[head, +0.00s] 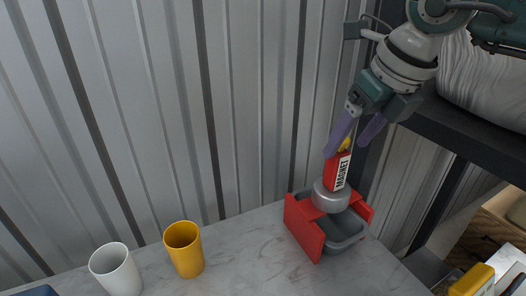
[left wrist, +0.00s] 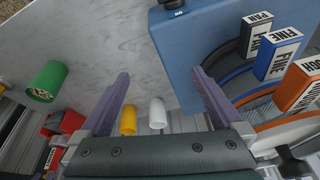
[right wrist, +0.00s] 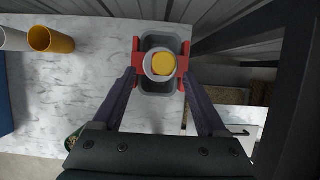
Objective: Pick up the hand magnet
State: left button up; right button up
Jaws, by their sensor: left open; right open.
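The hand magnet (head: 338,171) has a red "MAGNET" handle, a yellow top and a round grey base. It stands upright at a grey tray with red sides (head: 305,230), on the table's right part in the head view. In the right wrist view I look down on the yellow top of the magnet (right wrist: 162,64). My right gripper (head: 348,143) is open just above the magnet, with its fingers apart near the yellow top; I cannot tell whether they touch it. My left gripper (left wrist: 160,76) is open and empty, away from the magnet.
A white cup (head: 116,270) and a yellow cup (head: 184,250) stand left of the tray on the marble table (head: 250,250). A corrugated wall is behind; a dark shelf (head: 455,135) is close on the right. A green cup (left wrist: 50,80) and labelled blocks show in the left wrist view.

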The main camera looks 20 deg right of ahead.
aim_at(334, 176)
pick_arm(q)
notch_tip(334, 176, down, 5)
jog(key=b, duration=0.5)
jog(key=shift+f, duration=0.2)
pick_arm(e)
jog(key=x, duration=0.5)
jog(key=shift+w+d+f, duration=0.15)
jog(key=shift+w, duration=0.15)
pick_arm(q)
jog(key=shift+d+r, duration=0.1)
pick_arm(e)
jog(key=shift+c, duration=0.2)
grip_shut()
